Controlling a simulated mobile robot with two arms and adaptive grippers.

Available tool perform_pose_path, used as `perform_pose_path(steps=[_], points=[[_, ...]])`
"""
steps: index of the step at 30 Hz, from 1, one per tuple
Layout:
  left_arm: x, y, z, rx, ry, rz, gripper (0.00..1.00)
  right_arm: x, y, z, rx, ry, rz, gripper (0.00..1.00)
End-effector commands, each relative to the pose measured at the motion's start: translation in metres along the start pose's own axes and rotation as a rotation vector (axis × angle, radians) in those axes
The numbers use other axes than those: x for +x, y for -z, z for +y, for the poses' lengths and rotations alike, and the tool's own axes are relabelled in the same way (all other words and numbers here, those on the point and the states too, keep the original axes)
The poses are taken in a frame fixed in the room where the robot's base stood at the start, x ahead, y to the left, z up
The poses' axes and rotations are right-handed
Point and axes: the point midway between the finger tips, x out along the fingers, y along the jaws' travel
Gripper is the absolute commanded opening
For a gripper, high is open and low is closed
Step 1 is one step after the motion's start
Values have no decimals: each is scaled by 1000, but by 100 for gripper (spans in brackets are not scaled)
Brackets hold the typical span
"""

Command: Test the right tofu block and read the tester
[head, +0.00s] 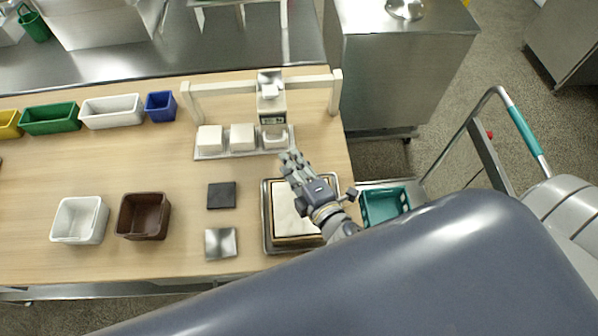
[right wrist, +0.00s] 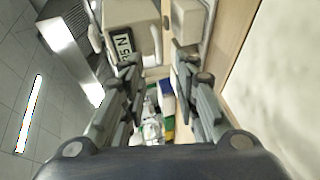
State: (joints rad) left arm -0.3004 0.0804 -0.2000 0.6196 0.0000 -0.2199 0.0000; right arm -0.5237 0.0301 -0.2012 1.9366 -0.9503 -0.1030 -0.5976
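The tester (head: 271,103) is a pale box with a small dark display, mounted on a cream beam frame. The right tofu block (head: 276,140) is whitish and sits at the right end of a grey tray, directly below the tester. I cannot tell whether they touch. My right gripper (head: 291,161) is just in front of this block, apart from the tester. In the right wrist view my right gripper (right wrist: 157,82) is open and empty between its fingers. The tester's display (right wrist: 124,46) shows sideways with a digit and "N"; the full number is unclear. My left gripper is out of view.
Two more tofu blocks (head: 226,138) stand on the tray to the left. A dark square (head: 221,195), a steel plate (head: 221,243), brown (head: 144,216) and white (head: 79,220) bins lie left. A metal tray (head: 267,237) is under my right arm.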

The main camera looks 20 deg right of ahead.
Motion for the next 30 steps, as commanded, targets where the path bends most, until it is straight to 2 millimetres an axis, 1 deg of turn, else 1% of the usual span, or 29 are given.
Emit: perform_pose_path(steps=[1, 3, 9, 30], points=[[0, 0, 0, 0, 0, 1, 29, -9, -1, -1, 1, 3, -2, 28], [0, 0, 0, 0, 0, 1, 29, -17, 0, 0, 2, 1, -2, 28], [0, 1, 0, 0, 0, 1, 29, -31, 0, 0, 0, 0, -1, 28], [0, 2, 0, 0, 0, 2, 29, -33, 0, 0, 0, 0, -1, 28]])
